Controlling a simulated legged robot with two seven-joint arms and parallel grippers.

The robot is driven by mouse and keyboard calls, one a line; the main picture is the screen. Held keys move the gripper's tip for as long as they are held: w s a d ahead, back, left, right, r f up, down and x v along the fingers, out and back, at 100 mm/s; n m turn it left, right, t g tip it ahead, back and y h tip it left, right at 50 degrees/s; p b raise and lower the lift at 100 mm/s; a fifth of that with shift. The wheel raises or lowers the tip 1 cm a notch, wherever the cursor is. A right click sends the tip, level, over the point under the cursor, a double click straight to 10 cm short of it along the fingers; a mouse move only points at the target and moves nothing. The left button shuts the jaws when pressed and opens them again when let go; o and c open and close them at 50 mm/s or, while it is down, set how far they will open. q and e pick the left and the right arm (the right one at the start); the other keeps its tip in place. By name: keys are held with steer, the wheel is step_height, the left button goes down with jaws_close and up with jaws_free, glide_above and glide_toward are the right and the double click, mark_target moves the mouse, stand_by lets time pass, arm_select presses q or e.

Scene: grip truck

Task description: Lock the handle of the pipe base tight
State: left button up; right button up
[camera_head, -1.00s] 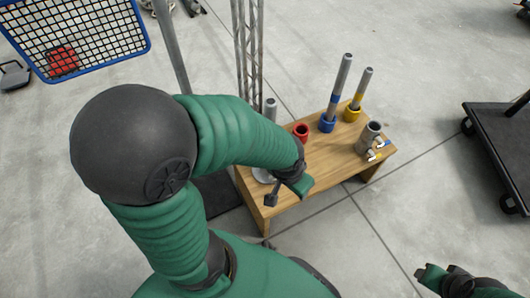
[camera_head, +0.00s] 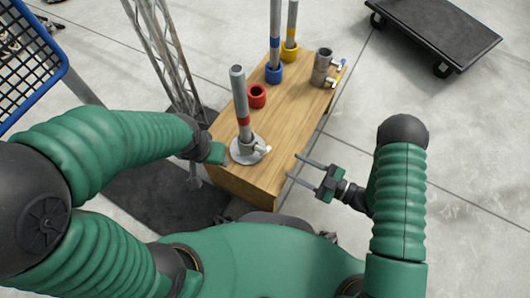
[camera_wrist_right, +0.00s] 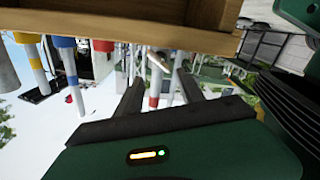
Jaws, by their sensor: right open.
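The pipe base (camera_head: 240,155) is a round grey metal flange near the front end of the wooden table. A grey pipe with a red band (camera_head: 239,98) stands upright in it. The handle (camera_head: 262,149) sticks out from the base's right side. My right gripper (camera_head: 293,167) is open and empty just off the table's right edge, fingers pointing towards the base and apart from the handle. In the right wrist view, the red-banded pipe (camera_wrist_right: 154,88) appears upside down between the fingers. My left gripper (camera_head: 213,152) is beside the base's left side; its fingers are mostly hidden.
The wooden table (camera_head: 285,130) also bears a red ring (camera_head: 257,95), a blue holder (camera_head: 274,73) and a yellow holder (camera_head: 289,52) with pipes, and a grey cylinder (camera_head: 322,67) with small handles. A lattice truss (camera_head: 165,50) stands left. A black cart (camera_head: 440,30) stands back right.

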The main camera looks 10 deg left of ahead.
steer(key=b+x, duration=0.4)
steer(key=x, duration=0.7)
steer(key=shift+a+f+b, duration=0.2)
steer(key=shift+b, duration=0.1)
steer(key=shift+w+a+r, duration=0.15)
steer(key=shift+a, duration=0.2)
steer(key=shift+c, duration=0.3)
jaws_close()
